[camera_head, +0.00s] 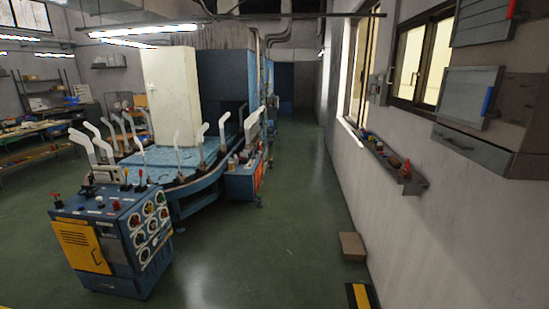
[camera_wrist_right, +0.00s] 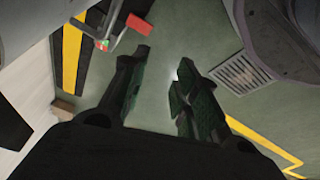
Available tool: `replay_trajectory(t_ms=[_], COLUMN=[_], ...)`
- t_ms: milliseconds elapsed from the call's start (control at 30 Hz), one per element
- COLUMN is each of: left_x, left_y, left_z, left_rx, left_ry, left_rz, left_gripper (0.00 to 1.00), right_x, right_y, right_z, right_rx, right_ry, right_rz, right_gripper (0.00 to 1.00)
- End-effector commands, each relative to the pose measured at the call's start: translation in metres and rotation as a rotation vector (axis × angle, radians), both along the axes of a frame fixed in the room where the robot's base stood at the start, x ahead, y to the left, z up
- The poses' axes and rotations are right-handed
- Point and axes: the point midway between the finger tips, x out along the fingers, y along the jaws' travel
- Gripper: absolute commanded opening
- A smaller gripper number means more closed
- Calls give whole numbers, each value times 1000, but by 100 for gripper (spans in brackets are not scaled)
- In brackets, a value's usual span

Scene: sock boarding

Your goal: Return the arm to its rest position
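My right gripper (camera_wrist_right: 160,80) shows in the right wrist view. Its two dark fingers stand apart with green floor showing between them, and nothing is held. Neither of my grippers shows in the head view, and my left gripper is in no view. The blue sock boarding machine (camera_head: 190,185) stands left of centre in the head view, with several white upright boards (camera_head: 93,138) around its bed. A control cabinet (camera_head: 112,235) with a yellow panel and gauges stands at its near end.
Green floor (camera_head: 265,260) lies clear between the machine and the right wall. A wall shelf (camera_head: 385,160) holds small items, and a brown box (camera_head: 352,246) lies below. The right wrist view shows a grey tube frame with a red part (camera_wrist_right: 139,25) and a floor grate (camera_wrist_right: 240,73).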

Motion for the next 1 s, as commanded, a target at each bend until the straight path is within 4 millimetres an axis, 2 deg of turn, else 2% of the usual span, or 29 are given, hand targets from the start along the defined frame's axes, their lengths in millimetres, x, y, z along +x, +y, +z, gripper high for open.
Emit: replay_trajectory(t_ms=[33,200,400,533,700,1000], left_x=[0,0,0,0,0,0], left_y=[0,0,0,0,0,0], left_z=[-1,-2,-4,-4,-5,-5], left_rx=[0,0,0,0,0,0], left_ry=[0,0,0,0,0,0], left_rz=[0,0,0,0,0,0], left_gripper=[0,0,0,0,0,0], right_x=[-21,-83,-155,-194,-224,-230], right_y=[-1,-4,-5,-5,-5,-5], right_z=[-7,-22,-35,-39,-42,-42], right_rx=[-1,-4,-6,-5,-5,-5], right_ry=[23,89,166,207,237,244], right_rz=[0,0,1,1,0,0], right_gripper=[30,30,30,30,30,30])
